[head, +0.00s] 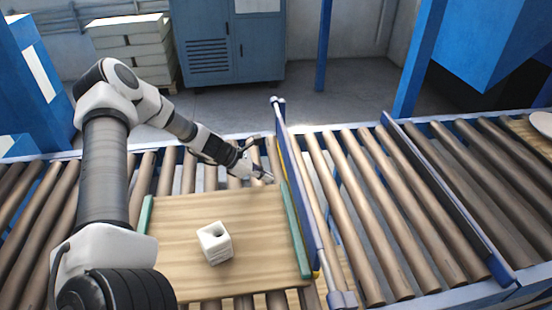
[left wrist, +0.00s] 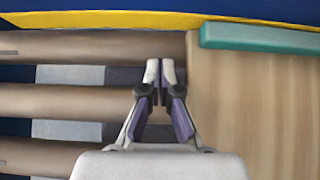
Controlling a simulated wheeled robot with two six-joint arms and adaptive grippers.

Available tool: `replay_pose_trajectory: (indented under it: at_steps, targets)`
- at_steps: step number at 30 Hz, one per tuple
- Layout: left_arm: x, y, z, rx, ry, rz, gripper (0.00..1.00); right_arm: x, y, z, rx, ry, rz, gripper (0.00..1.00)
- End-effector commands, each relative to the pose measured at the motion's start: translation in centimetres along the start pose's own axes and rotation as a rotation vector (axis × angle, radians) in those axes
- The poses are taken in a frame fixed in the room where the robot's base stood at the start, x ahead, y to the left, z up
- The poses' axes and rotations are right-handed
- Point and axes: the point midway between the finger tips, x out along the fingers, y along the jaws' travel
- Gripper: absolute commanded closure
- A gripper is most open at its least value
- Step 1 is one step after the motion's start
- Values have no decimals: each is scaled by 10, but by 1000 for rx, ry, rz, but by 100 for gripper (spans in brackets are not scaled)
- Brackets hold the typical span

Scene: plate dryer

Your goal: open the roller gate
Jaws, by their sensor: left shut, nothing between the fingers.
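The roller gate, a blue bar (head: 295,180), stands across the conveyor just right of the wooden tray, with a silver fitting at its near end. In the left wrist view its yellow lower strip (left wrist: 110,20) runs along the top. My left gripper (head: 270,179) is shut and empty, low over the rollers by the tray's far right corner, a little left of the gate. The fingertips (left wrist: 160,72) are shut together in the left wrist view, apart from the strip. My right gripper is not in view.
The wooden tray (head: 175,270) has green side rails (head: 296,230) and carries a white block (head: 214,242). A second blue bar (head: 435,190) crosses the rollers farther right. A plate (head: 542,123) lies on a board at far right. Rollers between the bars are clear.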

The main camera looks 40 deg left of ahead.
Motion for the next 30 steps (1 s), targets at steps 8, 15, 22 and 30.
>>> replay_pose_trajectory:
  at_steps: [8,15,22,30]
  targets:
    - [22,0,24,4,1,0,100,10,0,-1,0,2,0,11]
    - [22,0,26,2,-1,0,100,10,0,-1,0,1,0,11]
    - [24,0,24,1,-22,0,100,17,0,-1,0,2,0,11]
    - [29,0,27,2,-113,-1,100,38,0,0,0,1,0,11]
